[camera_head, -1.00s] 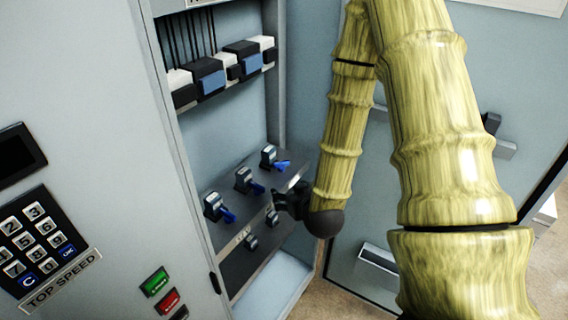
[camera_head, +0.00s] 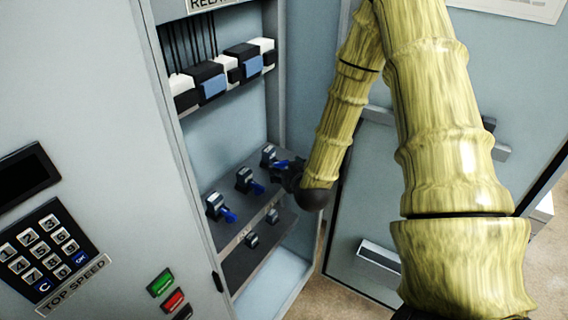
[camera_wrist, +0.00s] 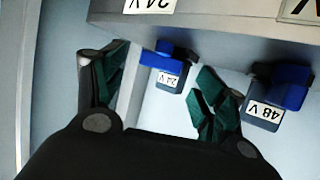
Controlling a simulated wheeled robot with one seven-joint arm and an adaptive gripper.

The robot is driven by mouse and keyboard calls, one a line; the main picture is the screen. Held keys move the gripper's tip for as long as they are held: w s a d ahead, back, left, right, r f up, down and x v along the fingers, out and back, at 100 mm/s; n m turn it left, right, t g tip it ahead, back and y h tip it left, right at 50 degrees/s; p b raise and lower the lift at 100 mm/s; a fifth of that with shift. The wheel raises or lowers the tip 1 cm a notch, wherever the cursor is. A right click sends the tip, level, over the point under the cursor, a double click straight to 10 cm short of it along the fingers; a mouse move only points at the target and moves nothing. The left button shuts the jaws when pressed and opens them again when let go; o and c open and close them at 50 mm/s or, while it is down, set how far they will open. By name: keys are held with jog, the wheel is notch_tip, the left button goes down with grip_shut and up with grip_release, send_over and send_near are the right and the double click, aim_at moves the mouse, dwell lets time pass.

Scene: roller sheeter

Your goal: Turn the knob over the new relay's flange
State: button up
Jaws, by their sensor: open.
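Three dark relays with blue knobs stand in a row on the grey shelf of the open cabinet: a near one (camera_head: 214,206), a middle one (camera_head: 245,180) and a far one (camera_head: 268,155). My gripper (camera_head: 285,172) is at the far one and partly covers its blue knob. In the wrist view my gripper (camera_wrist: 160,66) is open, its green-padded fingers on either side of a relay labelled 24 V (camera_wrist: 168,75) with a blue knob (camera_wrist: 176,50). I cannot tell whether they touch it. To the right is a relay labelled 48 V (camera_wrist: 264,112) with a blue knob (camera_wrist: 287,85). Which relay is the new one is unclear.
Two smaller dark parts (camera_head: 252,240) sit on the panel below the row. Black, white and blue modules (camera_head: 210,80) with cables hang above. The cabinet's side wall (camera_head: 305,100) and open door (camera_head: 450,230) are close to my arm. The keypad panel (camera_head: 45,250) is at left.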

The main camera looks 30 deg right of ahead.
aim_at(281, 165)
jog(key=shift+p+x, duration=0.3)
jog(key=shift+x, duration=0.85)
jog(key=c, duration=1)
